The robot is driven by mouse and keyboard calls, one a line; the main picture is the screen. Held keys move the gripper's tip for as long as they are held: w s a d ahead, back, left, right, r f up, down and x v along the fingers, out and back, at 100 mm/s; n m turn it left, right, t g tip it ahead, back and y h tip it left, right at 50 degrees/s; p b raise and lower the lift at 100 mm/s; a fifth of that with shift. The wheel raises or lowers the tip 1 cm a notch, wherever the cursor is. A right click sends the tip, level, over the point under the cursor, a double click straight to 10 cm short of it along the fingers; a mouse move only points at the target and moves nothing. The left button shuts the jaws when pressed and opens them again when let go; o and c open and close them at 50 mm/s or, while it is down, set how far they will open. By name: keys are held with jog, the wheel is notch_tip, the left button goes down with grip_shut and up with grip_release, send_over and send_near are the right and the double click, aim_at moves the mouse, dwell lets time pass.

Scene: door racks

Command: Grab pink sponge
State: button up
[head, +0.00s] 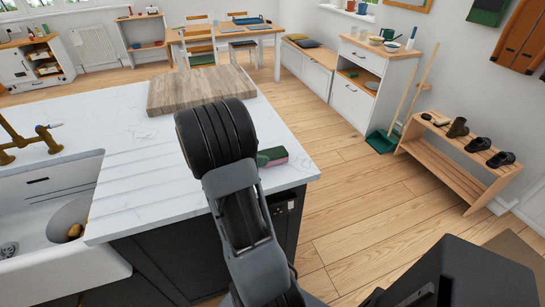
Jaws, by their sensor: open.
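The pink sponge (273,155), with a dark green layer, lies on the white marble counter (292,150) near its right edge. My dark arm rises from the bottom of the head view and its thick joint stands just left of the sponge, hiding part of the sponge's left end. The fingers of my gripper do not show in this view.
A wooden cutting board (200,88) lies behind the arm on the counter. A sink (50,215) with a brass tap (30,142) is at left. A shoe rack (455,160) stands at right. The wood floor between is clear.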

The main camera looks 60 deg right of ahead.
aim_at(271, 153)
jog(key=shift+x, duration=2.2)
jog(key=shift+a+f, duration=0.1)
jog(key=shift+c, duration=0.3)
jog(key=c, duration=0.9)
